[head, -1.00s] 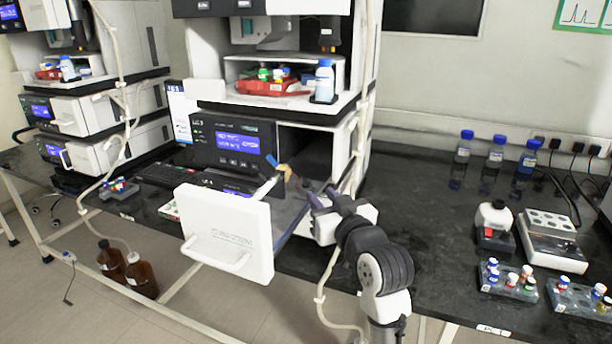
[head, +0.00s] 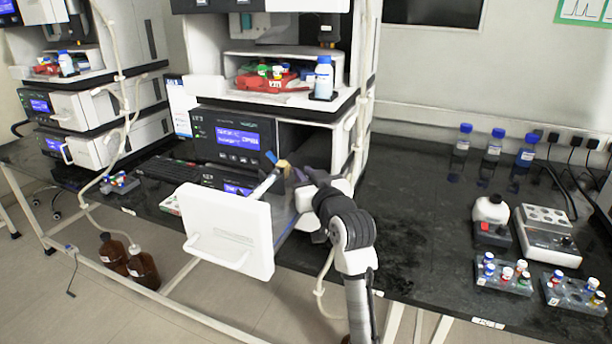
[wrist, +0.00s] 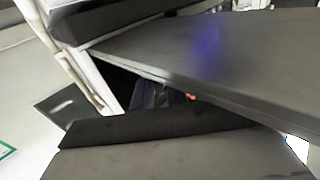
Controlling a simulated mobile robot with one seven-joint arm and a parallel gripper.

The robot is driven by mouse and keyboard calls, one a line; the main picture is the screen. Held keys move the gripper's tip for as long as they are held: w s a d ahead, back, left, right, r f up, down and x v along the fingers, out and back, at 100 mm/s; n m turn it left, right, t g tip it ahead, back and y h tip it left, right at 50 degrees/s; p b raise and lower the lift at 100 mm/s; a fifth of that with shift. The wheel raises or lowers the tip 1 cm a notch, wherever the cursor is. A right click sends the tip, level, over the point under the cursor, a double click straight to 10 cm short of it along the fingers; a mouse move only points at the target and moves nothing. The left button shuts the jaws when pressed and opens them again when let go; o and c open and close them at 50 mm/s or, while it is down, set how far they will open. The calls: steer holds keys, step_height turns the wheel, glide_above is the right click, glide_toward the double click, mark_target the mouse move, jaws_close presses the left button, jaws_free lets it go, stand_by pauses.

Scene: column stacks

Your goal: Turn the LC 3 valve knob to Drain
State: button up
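The LC 3 unit (head: 233,140) shows a lit blue screen in the head view, with its white front door (head: 228,232) swung open toward me. A small tan part (head: 283,165) shows near the door's hinge side; I cannot tell whether it belongs to the valve knob. In the wrist view the fingers (wrist: 158,97) are partly hidden behind a dark edge, beside a small red spot (wrist: 191,97). The knob and its setting are not clearly visible.
The open door and a dark panel (wrist: 210,55) crowd the gripper. A shelf above holds a red tray (head: 268,80) and a white bottle (head: 323,76). Vial racks (head: 503,275) and blue-capped bottles stand to the right.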

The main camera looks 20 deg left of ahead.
jaws_close()
steer(key=shift+f+n+g+y+b, duration=0.15)
steer(key=shift+n+g+y+b, duration=0.25)
steer(key=shift+g+y+b, duration=0.15)
steer(key=shift+d+b, duration=0.1)
steer(key=shift+b, duration=0.25)
steer(key=n+g+y+b, duration=0.2)
steer(key=g, duration=0.1)
steer(key=shift+f+n+y+b, duration=0.15)
steer(key=shift+n+y+b, duration=0.1)
steer(key=shift+n+b, duration=0.15)
steer(key=n+g+b, duration=0.1)
steer(key=g, duration=0.1)
steer(key=n+g+y+b, duration=0.1)
steer(key=g, duration=0.1)
steer(key=shift+n+g+y, duration=0.25)
steer(key=shift+n+y, duration=0.05)
steer(key=shift+n, duration=0.1)
steer(key=n+g, duration=0.1)
steer(key=g, duration=0.1)
steer(key=n+g, duration=0.3)
steer(key=g, duration=0.1)
steer(key=shift+r+g, duration=0.3)
steer(key=shift+g, duration=0.1)
steer(key=shift+n+g, duration=1.4)
steer(key=shift+g, duration=0.4)
steer(key=shift+f+g, duration=0.1)
steer(key=shift+g, duration=0.2)
